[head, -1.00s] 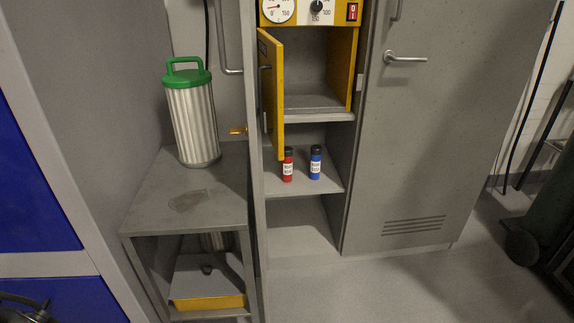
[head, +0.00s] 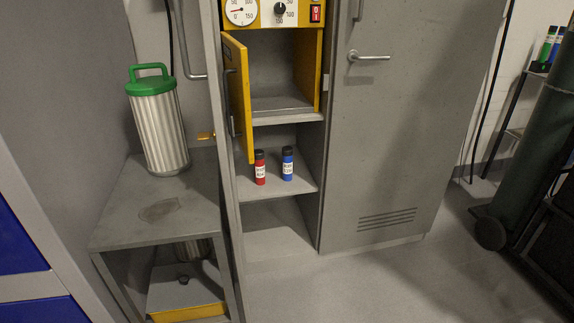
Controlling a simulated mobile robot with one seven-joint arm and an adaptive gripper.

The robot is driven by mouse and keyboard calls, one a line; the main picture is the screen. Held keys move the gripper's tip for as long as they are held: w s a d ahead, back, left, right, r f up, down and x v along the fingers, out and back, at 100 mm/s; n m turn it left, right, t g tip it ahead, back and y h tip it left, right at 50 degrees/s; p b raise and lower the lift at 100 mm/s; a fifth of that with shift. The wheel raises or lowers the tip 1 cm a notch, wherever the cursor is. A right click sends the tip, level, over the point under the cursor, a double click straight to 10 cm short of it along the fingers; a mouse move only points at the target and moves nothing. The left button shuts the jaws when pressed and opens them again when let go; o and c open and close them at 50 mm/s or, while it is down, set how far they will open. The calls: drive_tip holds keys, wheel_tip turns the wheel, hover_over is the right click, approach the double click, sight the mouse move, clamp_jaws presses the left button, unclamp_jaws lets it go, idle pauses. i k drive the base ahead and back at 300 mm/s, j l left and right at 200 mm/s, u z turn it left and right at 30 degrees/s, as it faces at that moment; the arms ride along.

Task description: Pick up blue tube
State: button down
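The blue tube (head: 288,165) stands upright on the middle shelf of the grey cabinet, with a dark cap and a white label. A red tube (head: 260,168) of similar shape stands just left of it, a small gap apart. My gripper is not in view, so its state and its place relative to the tube do not show.
A yellow oven door (head: 238,98) hangs open above and left of the tubes. A metal canister with a green lid (head: 157,120) stands on a grey side table (head: 120,215). A closed grey door (head: 385,150) is on the right. The floor (head: 340,280) in front is clear.

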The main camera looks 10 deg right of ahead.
sight(288, 152)
drive_tip(key=i+l, duration=0.2)
drive_tip(key=l, duration=0.2)
drive_tip(key=i+l, duration=0.2)
drive_tip(key=l, duration=0.15)
drive_tip(key=i+l, duration=0.25)
drive_tip(key=l, duration=0.15)
drive_tip(key=i+l+u, duration=0.1)
drive_tip(key=l, duration=0.3)
drive_tip(key=i+l, duration=0.5)
drive_tip(key=l, duration=0.3)
drive_tip(key=i+l, duration=0.15)
drive_tip(key=l, duration=0.25)
drive_tip(key=i+j, duration=0.15)
drive_tip(key=i, duration=0.3)
